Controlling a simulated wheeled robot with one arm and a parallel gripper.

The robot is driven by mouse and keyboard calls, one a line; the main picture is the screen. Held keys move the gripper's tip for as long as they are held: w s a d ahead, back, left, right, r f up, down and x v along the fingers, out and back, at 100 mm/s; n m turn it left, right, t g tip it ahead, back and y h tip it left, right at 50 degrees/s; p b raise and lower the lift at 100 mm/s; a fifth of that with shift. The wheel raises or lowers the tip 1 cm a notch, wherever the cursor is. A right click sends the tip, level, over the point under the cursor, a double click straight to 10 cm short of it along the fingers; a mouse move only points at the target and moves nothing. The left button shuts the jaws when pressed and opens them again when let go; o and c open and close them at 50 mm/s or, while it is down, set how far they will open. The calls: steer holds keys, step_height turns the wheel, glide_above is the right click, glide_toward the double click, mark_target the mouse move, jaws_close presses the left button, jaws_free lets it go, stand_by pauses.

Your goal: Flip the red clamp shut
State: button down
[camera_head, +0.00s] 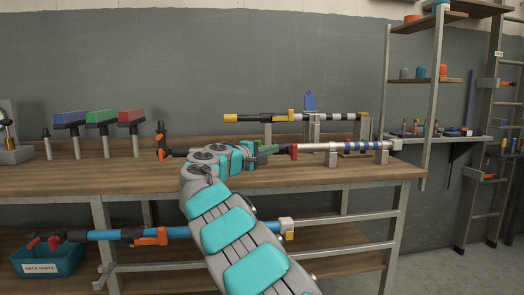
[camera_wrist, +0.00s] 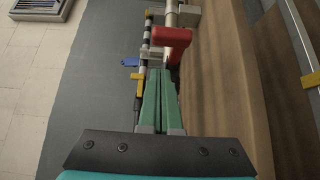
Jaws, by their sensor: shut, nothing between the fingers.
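The red clamp (camera_head: 293,152) sits at the left end of a silver pole with blue bands (camera_head: 340,147), which lies level on grey stands on the bench. In the wrist view the red clamp (camera_wrist: 172,38) is a blocky red piece with an arm sticking out, just ahead of the fingertips. My gripper (camera_head: 284,149) reaches in from the left with its green fingers pointing at the clamp. In the wrist view its fingers (camera_wrist: 158,73) are together with nothing between them. I cannot tell whether the fingertips touch the clamp or how far the clamp is turned.
A yellow-ended black and white pole (camera_head: 270,117) lies behind, with a blue clamp (camera_head: 309,103) upright on it. Blue, green and red-topped stands (camera_head: 101,118) are at the left. A blue pole (camera_head: 175,233) lies on the lower level. The bench (camera_head: 60,180) is clear at front left.

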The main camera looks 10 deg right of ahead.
mark_target(292, 149)
steer(key=d, duration=0.3)
steer(key=shift+s+d+r, duration=0.1)
steer(key=shift+s+d, duration=0.1)
steer(key=shift+s, duration=0.15)
steer(key=shift+d, duration=0.15)
steer(key=shift+s+d+n+t+y+b, duration=0.2)
steer(key=shift+n+t+y+b, duration=0.1)
steer(key=shift+t+b, duration=0.15)
